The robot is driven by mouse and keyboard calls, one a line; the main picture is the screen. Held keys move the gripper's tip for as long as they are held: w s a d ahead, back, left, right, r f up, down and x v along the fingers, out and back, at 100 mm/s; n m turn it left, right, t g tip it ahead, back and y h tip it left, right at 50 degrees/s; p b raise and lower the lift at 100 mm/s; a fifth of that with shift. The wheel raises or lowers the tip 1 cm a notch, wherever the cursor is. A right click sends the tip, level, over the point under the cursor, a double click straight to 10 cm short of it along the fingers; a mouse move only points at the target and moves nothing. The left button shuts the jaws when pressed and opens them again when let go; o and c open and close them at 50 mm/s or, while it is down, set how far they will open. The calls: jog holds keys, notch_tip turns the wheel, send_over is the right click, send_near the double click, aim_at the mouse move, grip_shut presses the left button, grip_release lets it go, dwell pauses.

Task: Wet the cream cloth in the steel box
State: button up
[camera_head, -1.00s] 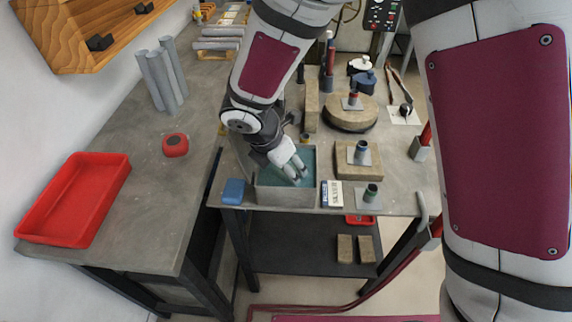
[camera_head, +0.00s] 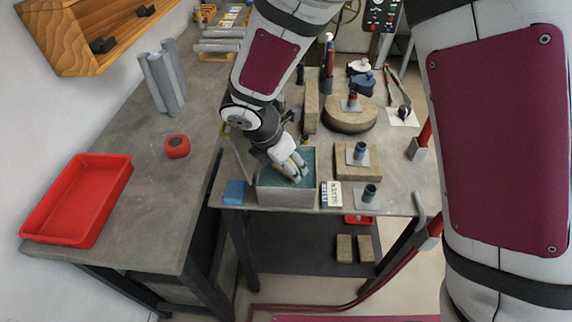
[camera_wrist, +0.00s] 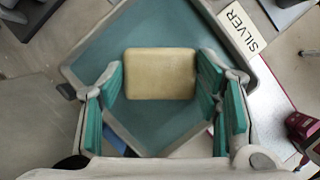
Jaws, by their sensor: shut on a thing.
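The steel box (camera_head: 288,198) stands at the front left of the near table and holds blue-green water, seen also in the wrist view (camera_wrist: 160,122). The cream cloth (camera_wrist: 160,73) is a folded, pale yellow pad between my fingers. My gripper (camera_head: 292,172) points down into the box; in the wrist view (camera_wrist: 160,80) its teal-padded fingers are on either side of the cloth, shut on it. Only a sliver of the cloth shows between the fingers in the head view. How deep the cloth sits against the water I cannot tell.
A blue block (camera_head: 233,190) sits left of the box. A SILVER label card (camera_wrist: 241,27) lies on its right side. Small cylinders on plates (camera_head: 369,193) stand further right. A red tray (camera_head: 78,202) and a red round object (camera_head: 177,146) are on the left bench.

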jog(key=shift+r+p, duration=1.95)
jog(key=shift+r, duration=0.95)
notch_tip(320, 180, up, 6)
jog(key=p, duration=0.3)
